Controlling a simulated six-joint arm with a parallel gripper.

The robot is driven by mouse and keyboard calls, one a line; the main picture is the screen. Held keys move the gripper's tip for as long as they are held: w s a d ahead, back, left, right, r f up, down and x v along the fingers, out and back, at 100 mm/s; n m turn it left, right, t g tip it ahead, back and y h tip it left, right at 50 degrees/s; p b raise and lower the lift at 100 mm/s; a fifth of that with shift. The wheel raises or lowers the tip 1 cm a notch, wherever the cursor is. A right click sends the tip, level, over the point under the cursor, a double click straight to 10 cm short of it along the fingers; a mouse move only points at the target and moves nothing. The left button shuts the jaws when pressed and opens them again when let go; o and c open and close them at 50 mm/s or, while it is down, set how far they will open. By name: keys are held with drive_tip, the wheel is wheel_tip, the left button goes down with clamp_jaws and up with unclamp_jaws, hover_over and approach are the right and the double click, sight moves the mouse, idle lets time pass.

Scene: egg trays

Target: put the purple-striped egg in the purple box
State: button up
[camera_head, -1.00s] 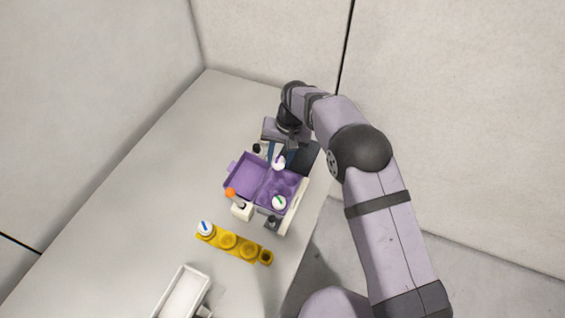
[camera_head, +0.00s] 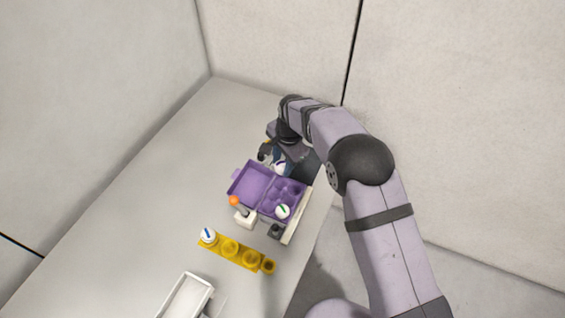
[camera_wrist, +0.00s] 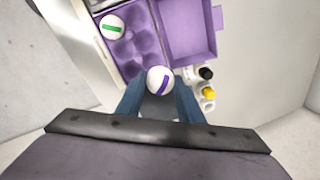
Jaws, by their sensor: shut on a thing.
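The purple box (camera_head: 248,183) stands open on the table, its lid folded to the left in the head view. Its hollowed base (camera_wrist: 118,48) also shows in the wrist view. The purple-striped egg (camera_wrist: 160,80) is white with a purple band. It also shows in the head view (camera_head: 280,168), partly covered by a finger. My gripper (camera_wrist: 160,92) is shut on this egg, with a blue finger on each side. It holds the egg at the box's far edge in the head view; its height above the box is unclear.
A green-striped egg (camera_head: 283,211) sits in a near hollow of the box. A yellow tray (camera_head: 240,256) holds a blue-striped egg (camera_head: 208,235). An orange-topped item (camera_head: 235,201) stands beside the box. A white tray (camera_head: 187,297) lies at the front. The table's left side is clear.

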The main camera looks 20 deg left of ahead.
drive_tip(key=shift+f+b, duration=2.45)
drive_tip(key=shift+f, duration=1.4)
drive_tip(key=shift+f, duration=0.3)
drive_tip(key=o, duration=0.8)
drive_tip(key=shift+c, duration=0.2)
drive_tip(key=shift+r, duration=0.1)
drive_tip(key=shift+s+d+r+b, duration=0.15)
drive_tip(key=shift+r+b, duration=0.35)
drive_tip(key=shift+r, duration=0.65)
drive_tip(key=shift+s+d+r+b, duration=0.15)
drive_tip(key=shift+r+b, duration=0.3)
drive_tip(key=shift+r, duration=0.75)
drive_tip(key=shift+d+r+b, duration=0.25)
drive_tip(key=shift+r+b, duration=0.25)
drive_tip(key=shift+r, duration=0.65)
